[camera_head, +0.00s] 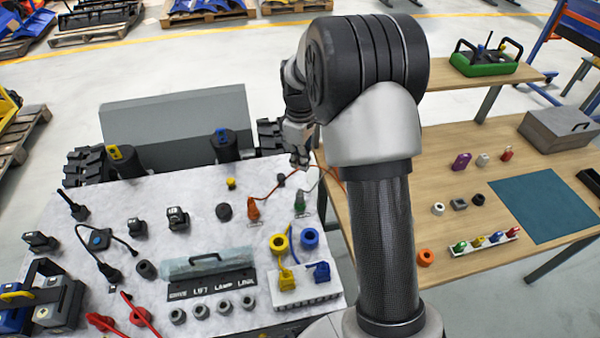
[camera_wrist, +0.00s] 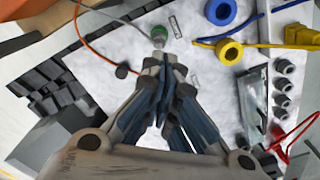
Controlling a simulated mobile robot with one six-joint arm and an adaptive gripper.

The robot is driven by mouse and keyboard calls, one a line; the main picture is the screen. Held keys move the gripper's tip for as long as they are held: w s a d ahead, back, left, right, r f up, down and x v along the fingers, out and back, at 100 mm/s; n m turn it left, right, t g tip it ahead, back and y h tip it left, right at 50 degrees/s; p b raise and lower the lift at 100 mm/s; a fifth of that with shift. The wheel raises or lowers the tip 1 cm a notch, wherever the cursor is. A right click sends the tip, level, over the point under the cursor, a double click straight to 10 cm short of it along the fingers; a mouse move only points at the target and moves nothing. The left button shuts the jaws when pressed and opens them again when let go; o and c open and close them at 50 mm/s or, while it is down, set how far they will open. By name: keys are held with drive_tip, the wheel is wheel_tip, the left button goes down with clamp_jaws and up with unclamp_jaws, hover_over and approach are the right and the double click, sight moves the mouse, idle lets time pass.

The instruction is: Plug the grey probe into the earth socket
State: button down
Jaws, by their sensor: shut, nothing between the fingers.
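My gripper (camera_head: 299,164) is over the far right edge of the white-topped carrier in the head view. In the wrist view its fingers (camera_wrist: 162,64) are shut with nothing between them. A green socket piece (camera_head: 299,208) stands on the carrier below and nearer than the gripper. It also shows in the wrist view (camera_wrist: 158,33), just beyond the fingertips. A thin grey cable runs to a grey probe (camera_wrist: 159,41) at the green piece; the gripper is apart from it. How deep the probe sits I cannot tell. An orange plug (camera_head: 253,211) with an orange cable stands to the left.
A wooden table (camera_head: 470,140) with small parts is at the right. Loose cables arch beneath my gripper.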

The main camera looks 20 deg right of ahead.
wheel_tip(320, 180, up, 5)
hover_over(300, 190)
drive_tip(key=shift+w+d+f, duration=0.1)
drive_tip(key=shift+w+f, duration=0.05)
drive_tip(key=shift+w, duration=0.05)
wheel_tip(300, 190, down, 7)
drive_tip(key=n+p, duration=0.7)
drive_tip(key=n, duration=0.1)
drive_tip(key=shift+f+n+p, duration=0.1)
drive_tip(key=shift+n+p, duration=0.2)
drive_tip(key=shift+p, duration=0.1)
drive_tip(key=shift+f+b, duration=2)
drive_tip(key=shift+f, duration=1.2)
drive_tip(key=shift+f, duration=0.35)
drive_tip(key=shift+s+f+b, duration=0.15)
drive_tip(key=shift+f+b, duration=0.1)
drive_tip(key=shift+b, duration=0.1)
